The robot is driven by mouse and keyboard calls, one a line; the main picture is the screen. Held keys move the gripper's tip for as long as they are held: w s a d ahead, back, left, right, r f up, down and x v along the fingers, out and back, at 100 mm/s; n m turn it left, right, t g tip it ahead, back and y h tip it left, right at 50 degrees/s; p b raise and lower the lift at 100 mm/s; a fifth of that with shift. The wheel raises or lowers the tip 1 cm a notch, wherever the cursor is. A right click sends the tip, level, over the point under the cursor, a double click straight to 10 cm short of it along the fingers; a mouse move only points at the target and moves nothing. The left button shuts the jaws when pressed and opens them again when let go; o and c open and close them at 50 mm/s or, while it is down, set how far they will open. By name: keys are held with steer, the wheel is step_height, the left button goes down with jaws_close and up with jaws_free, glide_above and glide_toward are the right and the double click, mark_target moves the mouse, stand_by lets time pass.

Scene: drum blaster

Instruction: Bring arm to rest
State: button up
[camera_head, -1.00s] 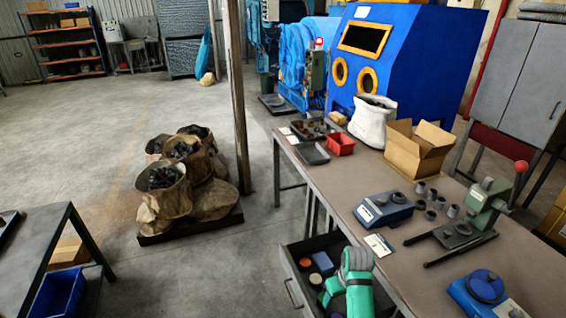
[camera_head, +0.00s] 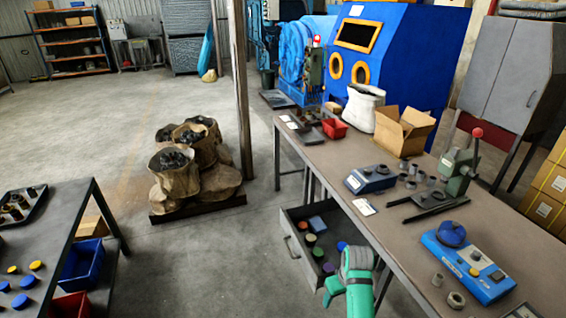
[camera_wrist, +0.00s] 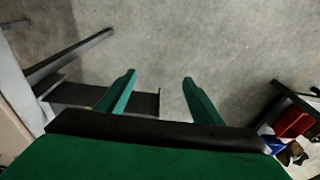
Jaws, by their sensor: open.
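My gripper, on a green and grey arm (camera_head: 353,280), shows low in the head view, in front of the long workbench (camera_head: 338,165). In the wrist view my gripper (camera_wrist: 158,85) has its two green fingers wide apart with nothing between them. Grey concrete floor (camera_wrist: 180,40) lies below and beyond the fingers. In the head view the fingertips are hard to make out. An open drawer (camera_head: 290,240) under the bench holds several small coloured round things and a blue block, just left of and behind my arm.
The bench carries a blue scale (camera_head: 370,180), a green hand press (camera_head: 458,165), a blue device (camera_head: 468,265), a cardboard box (camera_head: 403,130) and a white sack (camera_head: 364,108). A dark table (camera_head: 75,215) stands left. Sacks on a pallet (camera_head: 195,170) stand between.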

steer(key=s+a+f+m+t+y, duration=0.15)
steer(key=a+f, duration=0.25)
steer(key=a, duration=0.4)
steer(key=s+a+f+t, duration=0.15)
steer(key=a+f, duration=0.25)
steer(key=a, duration=0.4)
steer(key=s+a+f+m+t, duration=0.2)
steer(key=s+a+t, duration=0.2)
steer(key=s+a, duration=0.55)
steer(key=s+r+m+t, duration=0.2)
steer(key=s, duration=0.9)
steer(key=s+d+r+t+h, duration=0.1)
steer(key=s+d+r+t, duration=0.1)
steer(key=s+r, duration=0.7)
steer(key=s+d+r+n+t+h, duration=0.1)
steer(key=s+d+r, duration=0.4)
steer(key=s+r, duration=0.5)
steer(key=shift+s+r+t, duration=0.3)
steer(key=shift+r+t, duration=0.35)
steer(key=shift+t, duration=0.25)
steer(key=shift+n, duration=0.25)
